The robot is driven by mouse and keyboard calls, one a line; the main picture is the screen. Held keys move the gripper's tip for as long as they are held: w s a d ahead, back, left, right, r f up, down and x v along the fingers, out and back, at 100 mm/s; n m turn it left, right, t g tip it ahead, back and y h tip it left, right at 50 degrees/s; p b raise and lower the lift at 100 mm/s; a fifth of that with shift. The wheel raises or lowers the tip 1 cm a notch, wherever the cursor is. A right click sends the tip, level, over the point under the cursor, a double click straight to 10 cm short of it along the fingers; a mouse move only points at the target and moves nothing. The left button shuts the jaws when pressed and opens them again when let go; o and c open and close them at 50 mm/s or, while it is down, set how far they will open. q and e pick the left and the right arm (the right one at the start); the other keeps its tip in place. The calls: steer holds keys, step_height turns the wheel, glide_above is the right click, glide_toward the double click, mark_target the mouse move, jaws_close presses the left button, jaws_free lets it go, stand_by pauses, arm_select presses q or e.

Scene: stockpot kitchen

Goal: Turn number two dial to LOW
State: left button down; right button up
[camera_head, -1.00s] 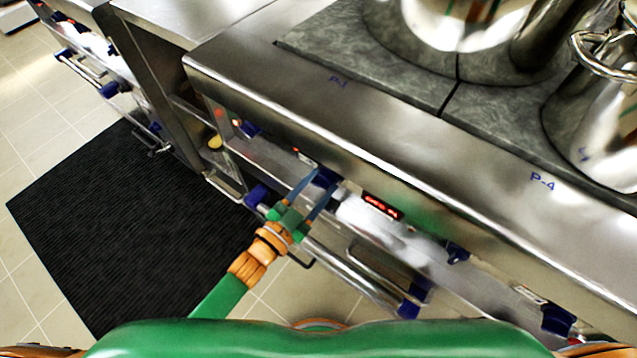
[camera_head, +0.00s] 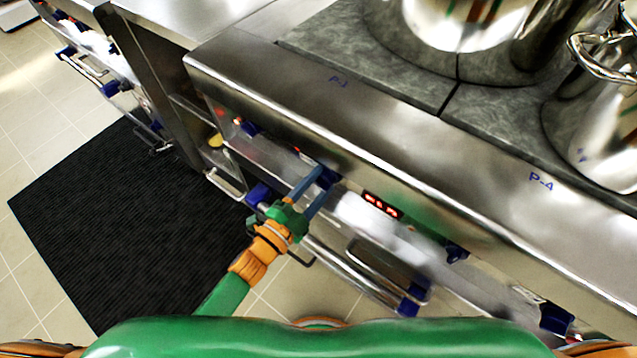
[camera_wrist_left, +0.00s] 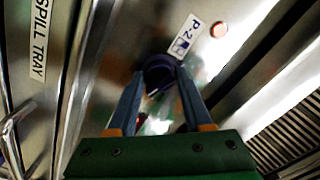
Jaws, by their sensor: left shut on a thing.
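The number two dial, a dark blue knob (camera_head: 328,176), sits on the stove's front panel left of the red display. In the left wrist view the knob (camera_wrist_left: 158,75) is beside a label reading P-2. My left gripper (camera_head: 318,182) reaches in from the lower left with its blue fingers on either side of the knob, shut on it. The fingertips also show in the left wrist view (camera_wrist_left: 158,78). My right gripper is not in view.
Other blue knobs (camera_head: 251,128), (camera_head: 456,254) and (camera_head: 556,319) line the panel. A red display (camera_head: 382,205) is right of the dial. Oven handles (camera_head: 372,275) stick out below. Steel pots (camera_head: 465,30) stand on the stovetop. A black mat (camera_head: 120,235) lies on the floor.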

arm_select(q)
steer(key=shift+f, duration=0.15)
steer(key=shift+c, duration=1.6)
jaws_free()
steer(key=v, duration=0.7)
